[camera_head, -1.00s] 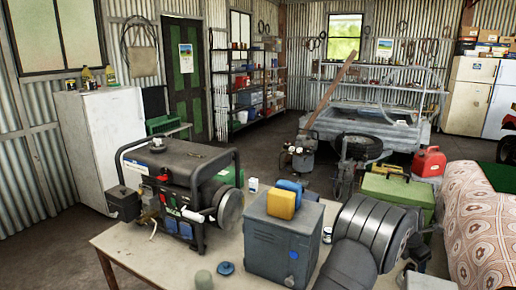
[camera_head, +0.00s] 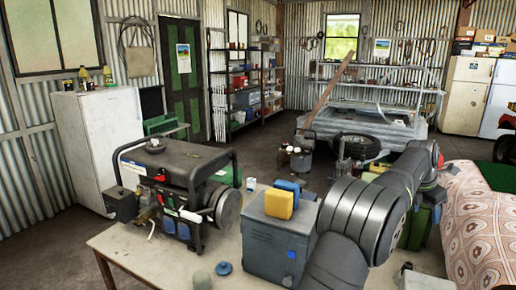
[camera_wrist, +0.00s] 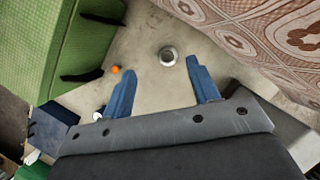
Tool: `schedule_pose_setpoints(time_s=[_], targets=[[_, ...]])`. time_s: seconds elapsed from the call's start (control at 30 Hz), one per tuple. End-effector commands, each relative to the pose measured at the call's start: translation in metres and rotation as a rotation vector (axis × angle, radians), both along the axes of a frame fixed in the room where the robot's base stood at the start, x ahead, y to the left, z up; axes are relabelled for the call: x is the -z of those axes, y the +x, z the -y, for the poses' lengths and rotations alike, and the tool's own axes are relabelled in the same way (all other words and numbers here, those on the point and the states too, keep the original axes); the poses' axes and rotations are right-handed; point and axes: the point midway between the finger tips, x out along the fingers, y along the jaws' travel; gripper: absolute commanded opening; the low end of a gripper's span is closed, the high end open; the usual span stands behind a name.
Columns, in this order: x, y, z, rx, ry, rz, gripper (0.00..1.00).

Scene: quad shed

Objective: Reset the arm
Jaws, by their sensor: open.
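My gripper (camera_wrist: 160,66) shows in the wrist view with its two blue fingers spread apart and nothing between them. It points down over the pale table top (camera_wrist: 144,38). A small round metal can (camera_wrist: 168,56) stands on the table beyond the fingertips, and a small orange thing (camera_wrist: 115,69) lies left of it. In the head view my arm rises from the bottom edge and bends to the right. The gripper itself cannot be made out there.
A green case (camera_wrist: 45,45) with dark straps is left of the fingers; patterned cloth (camera_wrist: 260,30) is on the right. On the table (camera_head: 115,245) stand a generator (camera_head: 175,190) and a grey box (camera_head: 277,235) bearing yellow (camera_head: 279,204) and blue blocks. A trailer (camera_head: 375,120) stands behind.

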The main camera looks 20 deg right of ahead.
Motion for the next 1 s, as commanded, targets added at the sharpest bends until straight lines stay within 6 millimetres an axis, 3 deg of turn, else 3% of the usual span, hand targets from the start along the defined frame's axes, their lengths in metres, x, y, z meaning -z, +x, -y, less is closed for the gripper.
schedule_pose_setpoints(time_s=[1.0], targets=[[-0.022, -0.045, -0.133, -0.03, 0.0, -0.003, 0.55]])
